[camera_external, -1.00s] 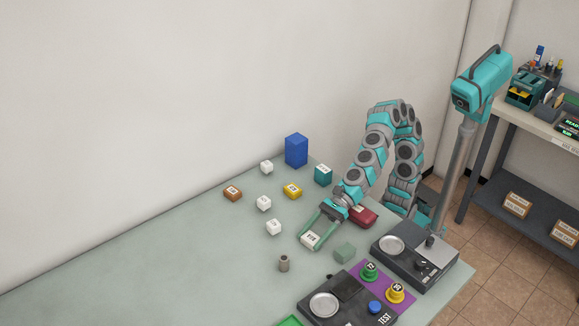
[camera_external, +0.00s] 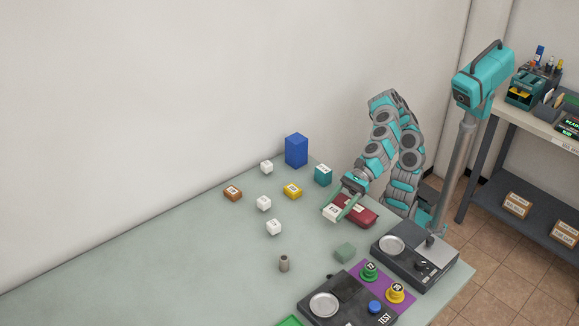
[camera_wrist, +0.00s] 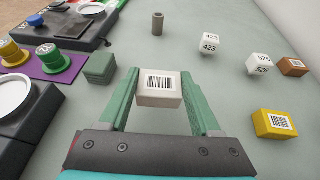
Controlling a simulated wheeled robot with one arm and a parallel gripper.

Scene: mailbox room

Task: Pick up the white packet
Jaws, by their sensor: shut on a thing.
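The white packet (camera_external: 332,213) is a small pale box with a printed label. In the wrist view the white packet (camera_wrist: 159,90) shows a barcode on its face and sits between the two green fingers of my gripper (camera_wrist: 160,88). My gripper (camera_external: 343,207) is shut on it in the external view, beside a dark red box (camera_external: 358,212). The packet looks raised off the table, though the height is hard to tell.
White cubes (camera_external: 274,227), a yellow block (camera_external: 292,191), a brown block (camera_external: 232,193), a teal block (camera_external: 323,175) and a blue box (camera_external: 296,151) stand left and behind. A green cube (camera_external: 345,252), a grey cylinder (camera_external: 284,263) and dark scales (camera_external: 415,257) are nearer. The left table is clear.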

